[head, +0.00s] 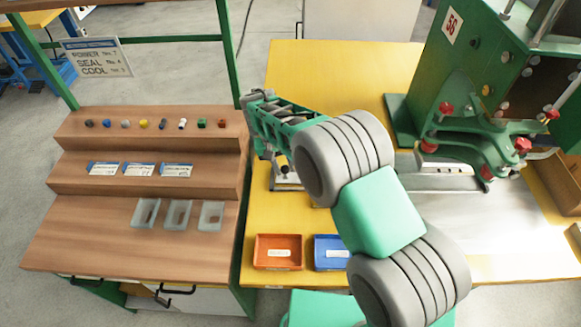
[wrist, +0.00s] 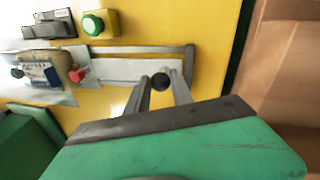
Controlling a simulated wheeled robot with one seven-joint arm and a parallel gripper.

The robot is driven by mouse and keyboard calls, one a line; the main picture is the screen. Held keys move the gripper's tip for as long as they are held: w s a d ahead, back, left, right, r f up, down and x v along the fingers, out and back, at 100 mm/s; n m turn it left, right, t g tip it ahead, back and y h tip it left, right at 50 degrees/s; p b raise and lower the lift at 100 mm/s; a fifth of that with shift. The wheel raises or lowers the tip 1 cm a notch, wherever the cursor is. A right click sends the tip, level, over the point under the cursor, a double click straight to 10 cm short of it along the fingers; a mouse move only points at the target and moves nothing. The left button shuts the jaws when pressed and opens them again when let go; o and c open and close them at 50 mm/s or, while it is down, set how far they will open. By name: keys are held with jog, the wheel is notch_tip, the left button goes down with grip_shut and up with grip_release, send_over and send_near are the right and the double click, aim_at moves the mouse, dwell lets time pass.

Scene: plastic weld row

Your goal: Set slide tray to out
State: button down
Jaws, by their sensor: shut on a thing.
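The slide tray (wrist: 120,70) is a pale flat plate lying along a grey metal rail on the yellow table, in the wrist view. At its right part a round black knob (wrist: 160,81) stands between the two fingertips of my gripper (wrist: 161,88). My gripper is shut on this knob. In the head view my arm reaches over the left part of the yellow table and hides the fingertips and most of the slide. How far the tray is slid cannot be told clearly.
A green button (wrist: 93,24) on a yellow box and a fixture with a red knob (wrist: 77,75) are close to the slide. The wooden stepped rack (head: 100,225) stands left. An orange bin (head: 278,252) and a blue bin (head: 330,252) sit at the front; a green press (head: 455,75) stands right.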

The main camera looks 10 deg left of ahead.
jog(key=shift+a+r, duration=0.1)
jog(key=shift+a, duration=0.1)
jog(key=c, duration=1.1)
grip_release()
jog(key=shift+a, duration=0.15)
jog(key=r, duration=0.5)
jog(key=a+r, duration=0.1)
jog(key=r, duration=0.1)
jog(key=shift+s+a+r, duration=0.1)
jog(key=shift+s+r, duration=0.15)
jog(key=shift+r, duration=0.05)
